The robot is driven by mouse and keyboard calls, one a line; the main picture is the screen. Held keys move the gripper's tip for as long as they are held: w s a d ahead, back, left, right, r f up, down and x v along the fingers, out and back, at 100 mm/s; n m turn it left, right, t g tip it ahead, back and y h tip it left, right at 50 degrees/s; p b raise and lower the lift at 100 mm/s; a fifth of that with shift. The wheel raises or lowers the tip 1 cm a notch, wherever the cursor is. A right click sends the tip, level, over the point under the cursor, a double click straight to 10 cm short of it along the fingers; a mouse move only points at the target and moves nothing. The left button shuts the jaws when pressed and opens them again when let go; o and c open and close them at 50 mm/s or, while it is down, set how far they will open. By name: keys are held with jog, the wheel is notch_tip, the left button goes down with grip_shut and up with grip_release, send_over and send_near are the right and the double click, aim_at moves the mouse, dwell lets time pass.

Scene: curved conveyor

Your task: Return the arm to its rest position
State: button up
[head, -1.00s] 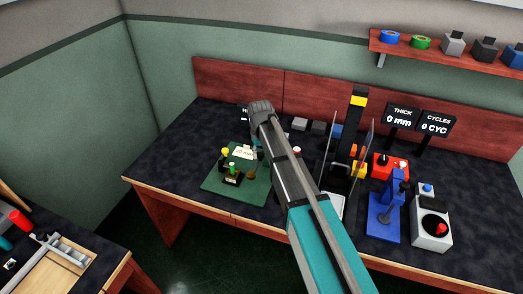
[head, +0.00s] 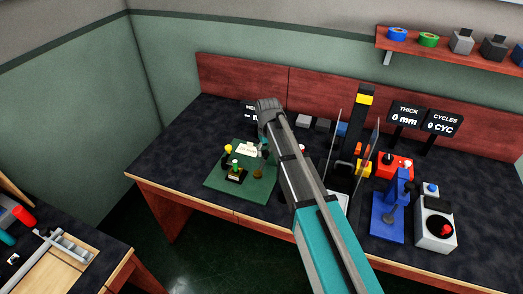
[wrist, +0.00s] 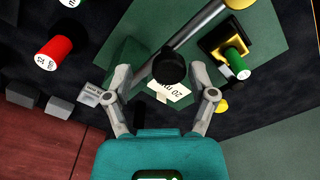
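My arm (head: 308,180), grey and teal, reaches over the dark workbench (head: 170,155) in the head view. My gripper, at its far end, is mostly hidden behind the arm there. In the wrist view my gripper (wrist: 160,72) has its two grey fingers spread apart. A black round-ended part (wrist: 169,68) with a grey rod appears between them; I cannot tell how far below it lies, and the fingers do not touch it. Below is the green mat (head: 215,182) with a white label card (head: 246,150) and a black block with a green-topped piece (head: 235,172).
A press-like station (head: 364,105) with clear panels stands right of my arm. Further right are a red box (head: 396,165), a blue press (head: 387,220) and a white control box (head: 435,230). A second table (head: 95,265) is at lower left. The bench's left part is clear.

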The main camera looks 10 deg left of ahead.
jog(key=shift+s+a, duration=0.15)
jog(key=shift+s, duration=0.1)
jog(key=shift+a+r, duration=0.1)
